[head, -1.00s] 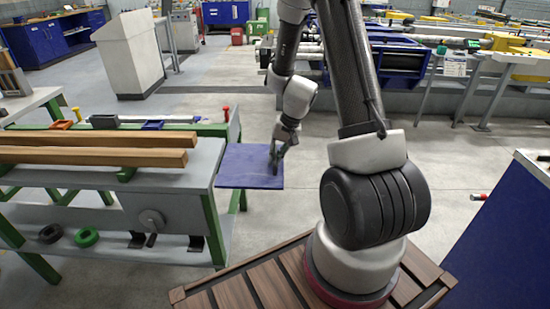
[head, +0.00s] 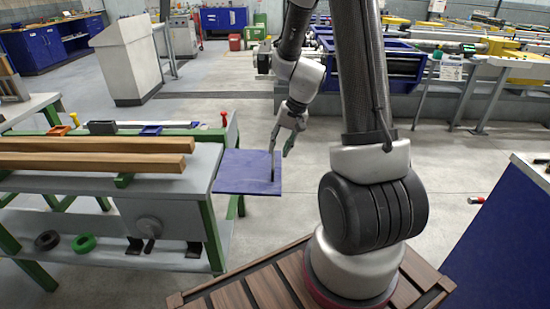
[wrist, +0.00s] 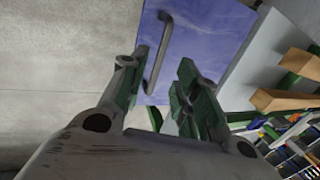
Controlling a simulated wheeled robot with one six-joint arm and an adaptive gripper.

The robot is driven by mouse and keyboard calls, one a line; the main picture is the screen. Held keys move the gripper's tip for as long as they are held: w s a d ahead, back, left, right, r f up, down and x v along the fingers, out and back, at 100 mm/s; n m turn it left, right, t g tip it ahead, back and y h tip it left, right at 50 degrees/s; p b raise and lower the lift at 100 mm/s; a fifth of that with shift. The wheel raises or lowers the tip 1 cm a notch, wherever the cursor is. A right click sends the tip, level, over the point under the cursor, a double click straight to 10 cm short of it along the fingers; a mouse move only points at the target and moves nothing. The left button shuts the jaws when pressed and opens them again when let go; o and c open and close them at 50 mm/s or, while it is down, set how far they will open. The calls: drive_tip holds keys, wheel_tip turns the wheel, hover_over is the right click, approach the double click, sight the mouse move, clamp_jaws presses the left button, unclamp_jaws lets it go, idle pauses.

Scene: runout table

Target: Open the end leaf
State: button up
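The end leaf (head: 238,170) is a flat blue panel at the right end of the grey table, standing out about level with its top. A dark bar handle (head: 272,168) is on it near its outer right side. In the wrist view the leaf (wrist: 205,40) fills the upper middle, with the handle (wrist: 160,50) running lengthwise. My gripper (head: 281,146) is just above and behind the handle in the head view. In the wrist view its two green-padded fingers (wrist: 157,92) are apart, with nothing between them; the handle lies beyond the gap, apparently apart from them.
The grey table with green legs (head: 200,185) carries two long wooden beams (head: 90,153). Black and green rings (head: 83,243) lie on its lower shelf. A blue-sided cabinet (head: 500,230) stands at the right. The floor (head: 330,165) behind and right of the leaf is clear.

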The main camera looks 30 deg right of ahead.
drive_tip(key=v, duration=0.5)
drive_tip(key=shift+r, duration=0.1)
idle(0.3)
drive_tip(key=s+a+r+n+t+h, duration=0.2)
drive_tip(key=s+r+n, duration=0.4)
drive_tip(key=s+r, duration=1.2)
drive_tip(key=shift+s+a+h, duration=0.6)
drive_tip(key=shift+s+a, duration=0.15)
drive_tip(key=shift+s, duration=1.1)
